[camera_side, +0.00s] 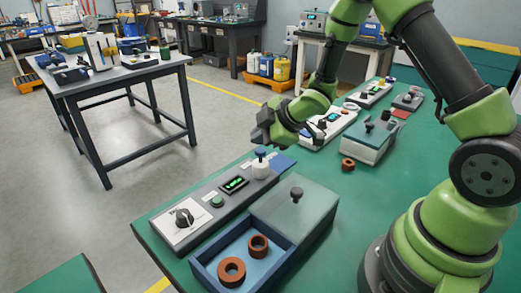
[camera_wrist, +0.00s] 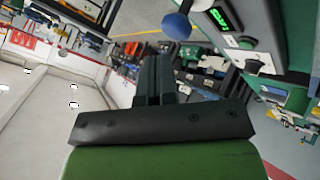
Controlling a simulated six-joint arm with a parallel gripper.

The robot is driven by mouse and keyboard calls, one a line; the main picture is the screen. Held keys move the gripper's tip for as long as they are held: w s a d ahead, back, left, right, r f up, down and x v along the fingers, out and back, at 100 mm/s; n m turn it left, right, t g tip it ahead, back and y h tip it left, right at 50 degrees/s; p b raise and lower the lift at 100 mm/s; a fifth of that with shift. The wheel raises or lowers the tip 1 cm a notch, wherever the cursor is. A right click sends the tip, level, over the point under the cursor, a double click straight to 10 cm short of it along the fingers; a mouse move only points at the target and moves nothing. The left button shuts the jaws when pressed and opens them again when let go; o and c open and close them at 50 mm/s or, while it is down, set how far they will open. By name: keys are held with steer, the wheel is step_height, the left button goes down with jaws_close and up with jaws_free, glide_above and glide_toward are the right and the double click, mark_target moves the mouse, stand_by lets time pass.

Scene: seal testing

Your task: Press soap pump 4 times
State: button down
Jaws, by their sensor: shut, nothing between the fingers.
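In the wrist view, the blue head (camera_wrist: 176,26) shows at the top, right of the fingers. My gripper (camera_side: 264,134) is shut and empty, just above and behind the pump head in the side view. A small gap seems to separate them. In the wrist view the dark fingers (camera_wrist: 154,78) lie together.
The panel has a lit green display (camera_side: 234,183), a green button (camera_side: 217,201) and a black knob (camera_side: 184,217). A blue tray (camera_side: 205,274) with two brown rings and a grey lidded box (camera_side: 300,210) stand in front. More devices stand behind right.

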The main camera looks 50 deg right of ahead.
mark_target(260, 152)
steer(key=shift+f, duration=0.4)
steer(key=shift+f, duration=0.85)
stand_by(1.0)
steer(key=shift+r, duration=1.25)
steer(key=shift+r, duration=2.5)
stand_by(0.4)
